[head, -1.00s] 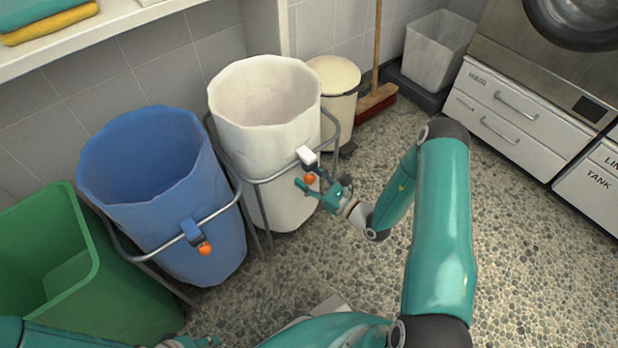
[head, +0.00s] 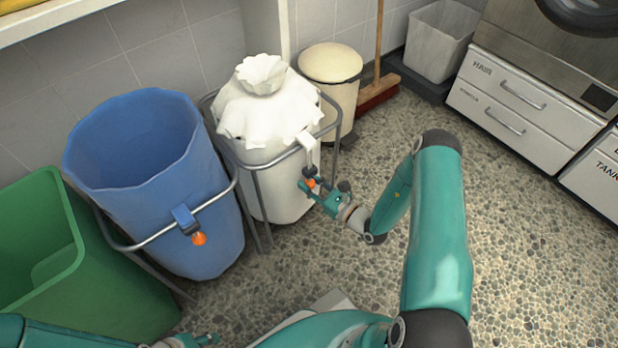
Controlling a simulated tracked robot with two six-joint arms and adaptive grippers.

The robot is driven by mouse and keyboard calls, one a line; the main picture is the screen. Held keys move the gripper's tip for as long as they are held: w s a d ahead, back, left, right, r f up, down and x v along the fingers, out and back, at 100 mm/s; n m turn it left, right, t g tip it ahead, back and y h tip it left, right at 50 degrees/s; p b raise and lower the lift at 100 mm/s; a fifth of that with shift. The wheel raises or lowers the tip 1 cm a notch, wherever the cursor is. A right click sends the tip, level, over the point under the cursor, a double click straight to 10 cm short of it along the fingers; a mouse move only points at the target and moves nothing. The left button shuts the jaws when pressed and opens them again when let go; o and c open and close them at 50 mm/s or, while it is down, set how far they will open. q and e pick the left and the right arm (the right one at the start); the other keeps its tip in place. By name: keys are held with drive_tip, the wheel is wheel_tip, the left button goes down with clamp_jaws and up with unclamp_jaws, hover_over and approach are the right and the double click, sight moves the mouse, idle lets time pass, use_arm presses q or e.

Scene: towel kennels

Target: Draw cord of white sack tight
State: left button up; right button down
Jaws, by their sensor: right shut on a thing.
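The white sack (head: 272,112) hangs in a grey metal frame near the middle of the head view. Its top is gathered into a narrow ruffled neck, with folds spreading over the frame. A white toggle (head: 306,140) sits at its front right, with a strap running down from it to an orange ball (head: 310,183). My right gripper (head: 311,188) is shut on the orange ball, low in front of the sack. My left gripper (head: 203,341) is at the bottom edge, partly cut off, and its fingers are too small to read.
A blue sack (head: 160,190) with its own orange ball (head: 199,239) stands open to the left, beside a green bin (head: 60,275). A cream lidded bin (head: 331,65) and a broom (head: 378,92) stand behind. The pebbled floor at right is clear.

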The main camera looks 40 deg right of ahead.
drive_tip(key=shift+f, duration=0.6)
use_arm(q)
drive_tip(key=shift+f, duration=0.25)
use_arm(e)
drive_tip(key=c, duration=0.8)
unclamp_jaws()
drive_tip(key=shift+s+r, duration=0.1)
drive_tip(key=v, duration=1.2)
